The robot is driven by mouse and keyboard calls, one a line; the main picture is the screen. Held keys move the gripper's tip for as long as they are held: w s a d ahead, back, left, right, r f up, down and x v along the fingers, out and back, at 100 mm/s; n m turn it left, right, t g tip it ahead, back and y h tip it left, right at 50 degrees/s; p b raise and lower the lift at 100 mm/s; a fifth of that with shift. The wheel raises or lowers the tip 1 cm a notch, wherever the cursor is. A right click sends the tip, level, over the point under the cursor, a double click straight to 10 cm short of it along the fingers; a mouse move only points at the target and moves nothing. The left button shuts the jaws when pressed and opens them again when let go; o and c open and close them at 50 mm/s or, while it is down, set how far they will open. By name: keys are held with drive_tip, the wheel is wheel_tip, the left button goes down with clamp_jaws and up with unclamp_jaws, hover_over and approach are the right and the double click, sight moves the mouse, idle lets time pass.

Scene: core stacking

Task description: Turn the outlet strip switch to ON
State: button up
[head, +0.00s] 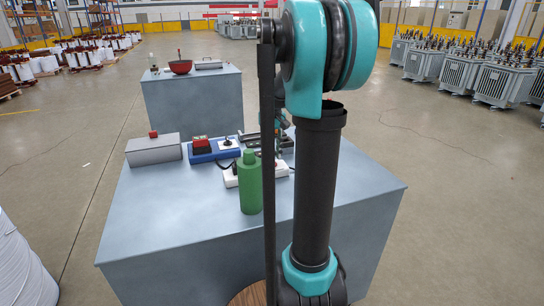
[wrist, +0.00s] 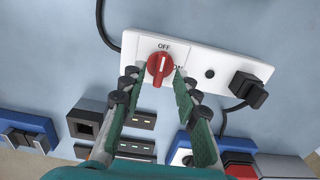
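The white outlet strip (wrist: 215,62) runs across the upper part of the wrist view, with a red rotary switch (wrist: 160,66) near its left end. OFF is printed above the knob and ON to its right, partly hidden by a fingertip. The knob's grip bar stands nearly upright, its upper end towards OFF. My gripper (wrist: 154,75) is open, one finger on each side of the knob; I cannot tell whether either touches it. In the head view the strip (head: 282,170) is partly hidden by a green bottle and my arm.
A black plug (wrist: 247,88) sits in the strip's right end. The green bottle (head: 249,182) stands in front of the strip. A grey box (head: 154,150) and a blue switch panel (head: 214,152) are behind on the grey table (head: 165,225). The table's front left is clear.

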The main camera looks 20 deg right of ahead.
drive_tip(key=shift+f, duration=0.7)
drive_tip(key=shift+c, duration=0.5)
clamp_jaws()
